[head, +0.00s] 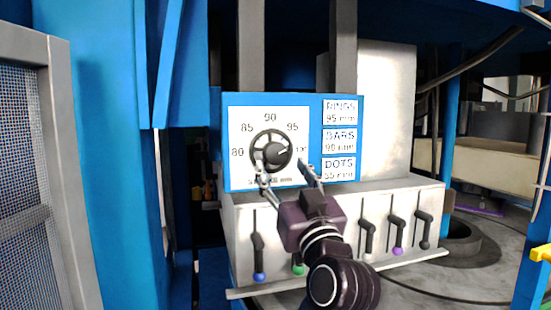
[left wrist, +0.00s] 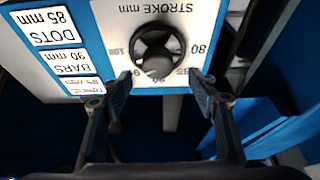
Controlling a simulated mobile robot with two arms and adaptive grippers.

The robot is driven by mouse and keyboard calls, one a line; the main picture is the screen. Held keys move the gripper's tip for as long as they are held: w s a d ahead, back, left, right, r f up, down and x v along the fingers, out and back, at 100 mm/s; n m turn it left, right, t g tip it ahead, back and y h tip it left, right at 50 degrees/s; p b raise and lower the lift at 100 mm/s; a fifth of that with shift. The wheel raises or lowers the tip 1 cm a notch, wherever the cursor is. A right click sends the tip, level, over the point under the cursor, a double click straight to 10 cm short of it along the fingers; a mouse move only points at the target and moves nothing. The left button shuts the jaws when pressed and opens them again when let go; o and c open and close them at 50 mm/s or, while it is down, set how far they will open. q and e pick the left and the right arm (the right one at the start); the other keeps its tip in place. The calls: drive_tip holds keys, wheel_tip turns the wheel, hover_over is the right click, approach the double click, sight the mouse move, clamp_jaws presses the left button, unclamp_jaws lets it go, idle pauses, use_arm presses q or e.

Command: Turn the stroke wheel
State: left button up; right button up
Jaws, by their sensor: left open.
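The stroke wheel (head: 270,151) is a dark round handwheel with a knob at its middle, on a white dial plate (head: 240,120) marked 80 to 100. In the left wrist view the wheel (left wrist: 157,48) shows upside down, straight ahead of the jaws. My left gripper (head: 282,170) is open, with its fingers spread just below and in front of the wheel. The left wrist view shows the same open fingers (left wrist: 160,80) on either side of the wheel's near part; I cannot tell whether they touch it. My right gripper is not in view.
Labels for rings (head: 339,111), bars (head: 339,141) and dots (head: 339,169) sit right of the dial. Below is a pale box (head: 380,205) with several levers, including a blue-tipped lever (head: 258,255) and a purple-tipped lever (head: 396,235). A mesh guard (head: 25,150) stands at left.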

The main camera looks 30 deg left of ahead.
sight(276, 156)
use_arm(q)
drive_tip(key=shift+t, duration=0.3)
drive_tip(key=p+x, duration=0.2)
drive_tip(key=x, duration=0.1)
drive_tip(key=p+x, duration=0.2)
drive_tip(key=x, duration=0.1)
drive_tip(key=shift+w+f, duration=0.2)
drive_tip(key=shift+w+a+m, duration=0.3)
drive_tip(key=shift+w+a, duration=0.05)
drive_tip(key=shift+a, duration=0.05)
